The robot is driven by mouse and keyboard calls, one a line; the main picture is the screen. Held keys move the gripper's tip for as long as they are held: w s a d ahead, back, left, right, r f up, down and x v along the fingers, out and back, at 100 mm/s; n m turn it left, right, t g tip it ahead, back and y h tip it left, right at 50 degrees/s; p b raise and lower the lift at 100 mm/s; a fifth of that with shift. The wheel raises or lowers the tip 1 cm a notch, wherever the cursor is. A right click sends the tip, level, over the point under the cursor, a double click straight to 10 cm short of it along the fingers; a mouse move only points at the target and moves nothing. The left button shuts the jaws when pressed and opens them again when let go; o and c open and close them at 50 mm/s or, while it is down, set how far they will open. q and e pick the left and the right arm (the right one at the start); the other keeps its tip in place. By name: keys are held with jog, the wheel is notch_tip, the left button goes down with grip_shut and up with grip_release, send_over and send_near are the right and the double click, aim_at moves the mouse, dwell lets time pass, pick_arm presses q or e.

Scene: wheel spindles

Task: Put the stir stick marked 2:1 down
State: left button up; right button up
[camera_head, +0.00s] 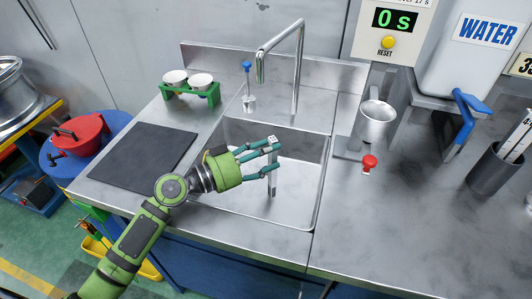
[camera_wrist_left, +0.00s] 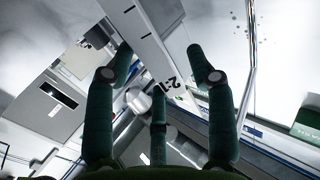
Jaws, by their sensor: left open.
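My left gripper (camera_head: 272,160) is over the sink (camera_head: 240,195), with its teal fingers spread open. The stir stick marked 2:1 (camera_head: 273,184) stands roughly upright among the fingers, its lower end in or above the basin. The left wrist view shows the pale stick (camera_wrist_left: 150,45) with dark graduation lines and "2:1" passing between the fingers (camera_wrist_left: 158,75). I cannot tell whether any finger touches it, or whether its lower end touches the sink. My right gripper is not in view.
A tap (camera_head: 282,48) arches behind the sink. A dark mat (camera_head: 143,156) lies left, near a green rack (camera_head: 190,94) with two white cups. A metal cup (camera_head: 376,122), a red-handled part (camera_head: 369,163) and a dark canister (camera_head: 497,170) are right. The right counter's front is clear.

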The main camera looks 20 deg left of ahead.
pick_arm(q)
jog(key=shift+f, duration=0.2)
jog(key=r+b+v, duration=0.1)
jog(key=v, duration=0.6)
jog(key=shift+s+a+b, duration=0.15)
jog(key=shift+a+b, duration=0.05)
jog(key=shift+b, duration=0.15)
jog(key=shift+r, duration=0.3)
